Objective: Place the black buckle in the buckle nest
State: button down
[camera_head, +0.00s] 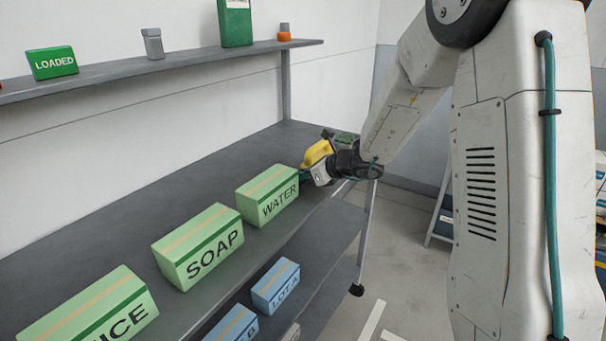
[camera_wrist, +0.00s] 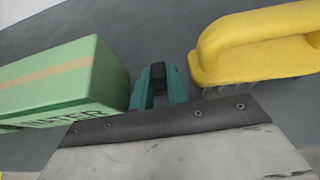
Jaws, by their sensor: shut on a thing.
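My gripper (camera_wrist: 159,88) has teal fingers, which are shut on a small black piece, the black buckle (camera_wrist: 158,73), in the wrist view. Most of the buckle is hidden between the fingers. In the head view my gripper (camera_head: 305,177) is over the grey shelf's right end, between the WATER box and a yellow brush, and the buckle is too small to make out. I cannot make out the buckle nest in either view.
The green WATER box (camera_head: 267,193) stands close left of my gripper. A yellow-handled brush (camera_wrist: 255,45) is close on the right. The SOAP box (camera_head: 198,245) and others line the shelf (camera_head: 120,232). An upper shelf (camera_head: 190,62) holds a LOADED sign (camera_head: 52,63).

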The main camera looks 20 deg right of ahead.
jog(key=c, duration=1.6)
grip_release()
jog(key=shift+c, duration=0.2)
